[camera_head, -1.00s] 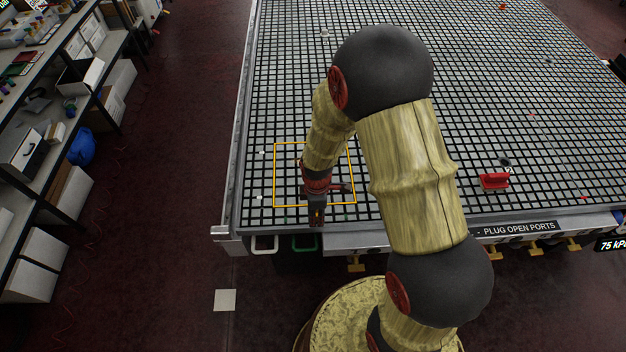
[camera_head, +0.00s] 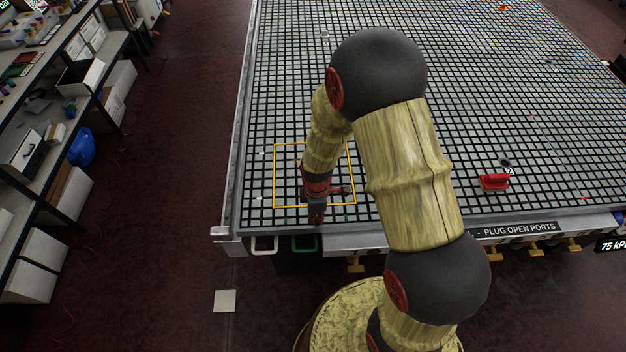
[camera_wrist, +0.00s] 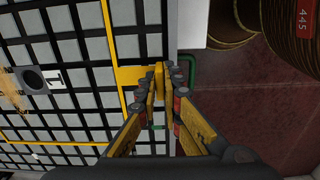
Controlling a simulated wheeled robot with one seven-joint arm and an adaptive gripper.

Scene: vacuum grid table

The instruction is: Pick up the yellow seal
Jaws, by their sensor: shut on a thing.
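My gripper (camera_head: 316,217) is low at the near left edge of the grid table, by the yellow outlined square. In the wrist view my gripper (camera_wrist: 163,72) has its fingers closed together on a thin yellow piece, the yellow seal (camera_wrist: 159,80). Only a narrow strip of the seal shows between the fingertips; the fingers hide the rest. A flat yellow patch (camera_wrist: 130,75) appears just left of the fingertips, and I cannot tell whether it belongs to the seal. In the head view the seal is too small to make out.
The black grid table (camera_head: 460,60) has a raised metal edge. A yellow outline (camera_head: 353,180) surrounds the work area. A green handle (camera_head: 304,243) and a white handle (camera_head: 264,246) hang below the front edge. A red block (camera_head: 494,181) stands at the right. A dark round piece (camera_wrist: 33,80) lies left.

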